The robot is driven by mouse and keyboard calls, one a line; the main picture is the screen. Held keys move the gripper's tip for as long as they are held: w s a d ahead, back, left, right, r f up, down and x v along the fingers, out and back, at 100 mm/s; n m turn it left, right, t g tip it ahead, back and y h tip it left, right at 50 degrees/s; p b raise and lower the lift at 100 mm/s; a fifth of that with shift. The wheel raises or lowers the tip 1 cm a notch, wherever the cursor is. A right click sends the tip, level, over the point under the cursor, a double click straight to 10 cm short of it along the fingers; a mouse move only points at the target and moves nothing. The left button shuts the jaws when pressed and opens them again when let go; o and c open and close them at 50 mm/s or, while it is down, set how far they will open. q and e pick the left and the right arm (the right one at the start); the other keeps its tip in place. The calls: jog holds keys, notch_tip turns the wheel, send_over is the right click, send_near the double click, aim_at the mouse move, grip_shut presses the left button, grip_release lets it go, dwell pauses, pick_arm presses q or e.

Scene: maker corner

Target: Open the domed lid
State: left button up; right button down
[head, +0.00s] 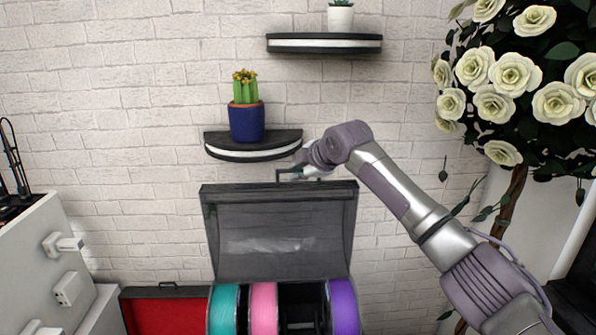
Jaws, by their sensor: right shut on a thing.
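The domed lid (279,232) is a dark see-through cover, seen in the middle of the head view. It stands raised, nearly upright, above and behind several spools. A thin dark handle is at its top edge. My right gripper (299,173) is shut on the lid's handle; the arm reaches in from the right. The fingers are small here and partly hidden by the wrist. Below the lid the box is open, with a teal spool (223,310), a pink spool (264,308) and a purple spool (342,307) in it. My left gripper is not in view.
A dark shelf (253,149) with a potted cactus (246,112) is close above the lid, near my right gripper. Another shelf (324,44) is higher. A red case (166,312) lies left of the spools. A rose tree (515,75) stands at right.

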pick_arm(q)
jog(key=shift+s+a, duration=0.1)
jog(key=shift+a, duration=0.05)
pick_arm(e)
jog(key=shift+s+f, duration=0.1)
jog(key=shift+f, duration=0.15)
jog(key=c, duration=1.2)
grip_release()
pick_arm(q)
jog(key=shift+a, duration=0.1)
pick_arm(e)
jog(key=shift+r, duration=0.1)
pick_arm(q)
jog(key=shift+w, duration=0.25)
pick_arm(e)
jog(key=v, duration=1.1)
jog(key=shift+s+d+r, duration=0.2)
jog(key=shift+r, duration=0.15)
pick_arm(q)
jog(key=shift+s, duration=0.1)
pick_arm(e)
jog(key=shift+f, duration=0.1)
